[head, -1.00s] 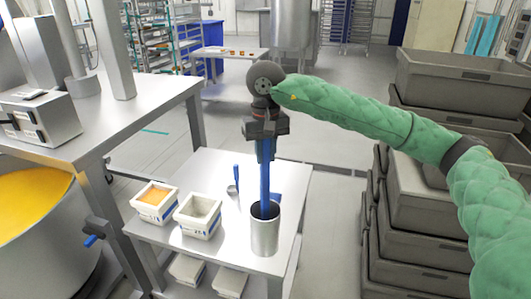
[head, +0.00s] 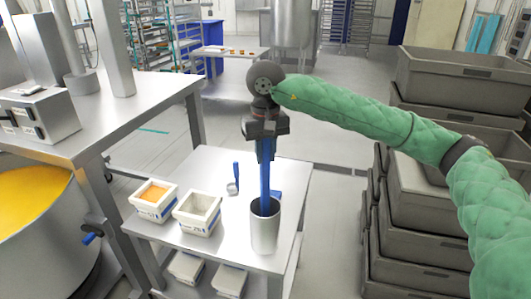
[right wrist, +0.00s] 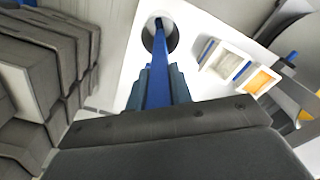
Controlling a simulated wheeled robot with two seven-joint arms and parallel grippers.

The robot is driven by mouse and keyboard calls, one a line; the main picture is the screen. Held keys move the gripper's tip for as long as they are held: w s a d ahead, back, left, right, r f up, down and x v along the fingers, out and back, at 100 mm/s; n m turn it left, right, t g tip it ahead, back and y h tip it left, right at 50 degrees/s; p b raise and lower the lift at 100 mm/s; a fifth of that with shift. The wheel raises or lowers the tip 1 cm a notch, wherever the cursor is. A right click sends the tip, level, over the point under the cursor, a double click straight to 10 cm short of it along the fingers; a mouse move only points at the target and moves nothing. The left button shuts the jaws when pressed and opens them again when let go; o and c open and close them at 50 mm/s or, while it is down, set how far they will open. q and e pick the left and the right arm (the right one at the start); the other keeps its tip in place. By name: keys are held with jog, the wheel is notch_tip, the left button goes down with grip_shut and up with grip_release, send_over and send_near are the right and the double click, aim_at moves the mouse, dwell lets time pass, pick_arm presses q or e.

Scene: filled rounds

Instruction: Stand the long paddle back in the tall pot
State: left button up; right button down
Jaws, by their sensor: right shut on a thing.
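The long blue paddle (head: 265,180) hangs upright below my right gripper (head: 265,157), which is shut on its upper part. The paddle's lower end is inside the mouth of the tall metal pot (head: 265,232), which hides it. I cannot tell whether it touches the bottom. The pot stands upright on the small steel table. In the right wrist view the paddle (right wrist: 158,70) runs from the gripper (right wrist: 155,90) into the pot's dark opening (right wrist: 170,38). My left gripper is not in view.
Two white tubs stand left of the pot on the table: one with orange contents (head: 153,194), one pale inside (head: 198,212). A blue-handled scoop (head: 234,184) lies behind. Stacked grey crates (head: 415,220) stand right. A large vat (head: 40,230) with yellow contents stands left.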

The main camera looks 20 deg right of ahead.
jog(key=shift+f, duration=0.15)
jog(key=c, duration=1.2)
grip_release()
jog(key=shift+o, duration=0.2)
notch_tip(320, 180, up, 7)
jog(key=b, duration=0.2)
jog(key=shift+b, duration=0.35)
jog(key=shift+r, duration=0.4)
